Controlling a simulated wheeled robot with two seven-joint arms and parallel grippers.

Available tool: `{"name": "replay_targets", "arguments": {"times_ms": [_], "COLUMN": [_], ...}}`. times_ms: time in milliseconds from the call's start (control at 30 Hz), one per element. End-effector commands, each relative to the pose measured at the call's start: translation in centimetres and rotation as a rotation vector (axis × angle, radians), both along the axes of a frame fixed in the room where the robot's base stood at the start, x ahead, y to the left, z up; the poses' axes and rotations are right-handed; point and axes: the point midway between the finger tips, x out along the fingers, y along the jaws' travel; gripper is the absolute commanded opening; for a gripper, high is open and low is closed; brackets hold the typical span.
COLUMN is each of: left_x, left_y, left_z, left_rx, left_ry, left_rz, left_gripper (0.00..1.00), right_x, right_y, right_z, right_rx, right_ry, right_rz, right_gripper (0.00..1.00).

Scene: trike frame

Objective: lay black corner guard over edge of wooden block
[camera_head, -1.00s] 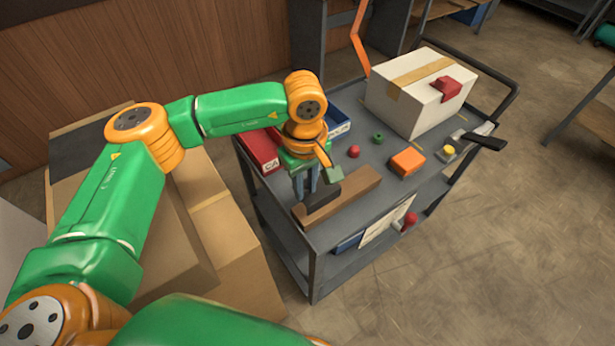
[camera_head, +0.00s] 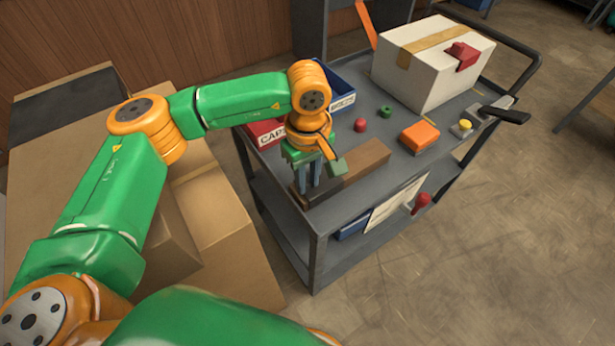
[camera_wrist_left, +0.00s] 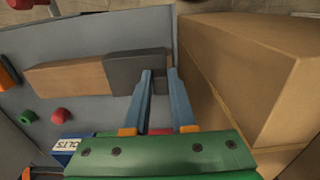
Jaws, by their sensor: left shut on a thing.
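The long brown wooden block (camera_head: 364,162) lies along the near edge of the grey cart top. The black corner guard (camera_head: 322,189) is at the block's left end, and it appears to rest on it. In the left wrist view the guard (camera_wrist_left: 124,72) covers that end of the block (camera_wrist_left: 65,80), with a sliver of wood showing past it. My left gripper (camera_head: 308,190) points down at the guard and is shut on it; its fingers (camera_wrist_left: 158,72) also show in the wrist view. Exact contact under the guard is hidden. My right gripper is out of view.
The cart (camera_head: 322,222) also bears a red bin (camera_head: 266,133), a blue bin (camera_head: 341,92), a white carton (camera_head: 425,75), an orange block (camera_head: 419,136) and small red and green pieces. Cardboard boxes (camera_head: 225,215) stand left of the cart.

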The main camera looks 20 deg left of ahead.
Motion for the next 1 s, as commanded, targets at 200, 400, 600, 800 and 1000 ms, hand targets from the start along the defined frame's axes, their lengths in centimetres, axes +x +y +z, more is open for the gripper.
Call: {"name": "replay_targets", "arguments": {"times_ms": [200,400,600,800,1000], "left_x": [0.0,0.0,0.0,0.0,0.1], "left_y": [0.0,0.0,0.0,0.0,0.0], "left_z": [-1.1,-1.0,-1.0,-0.9,2.8], "left_rx": [0.0,0.0,0.0,0.0,-0.001], "left_ry": [0.0,0.0,0.0,-0.001,-0.006], "left_rz": [0.0,0.0,0.0,0.0,0.001], "left_gripper": [0.0,0.32,0.59,0.59,0.59], "right_x": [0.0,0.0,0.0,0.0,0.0], "right_y": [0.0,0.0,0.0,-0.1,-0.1], "right_z": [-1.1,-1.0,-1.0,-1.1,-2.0], "right_rx": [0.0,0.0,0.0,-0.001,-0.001], "right_ry": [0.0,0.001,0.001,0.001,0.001], "right_rz": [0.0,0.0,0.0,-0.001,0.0], "right_gripper": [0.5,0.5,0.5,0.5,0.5]}}
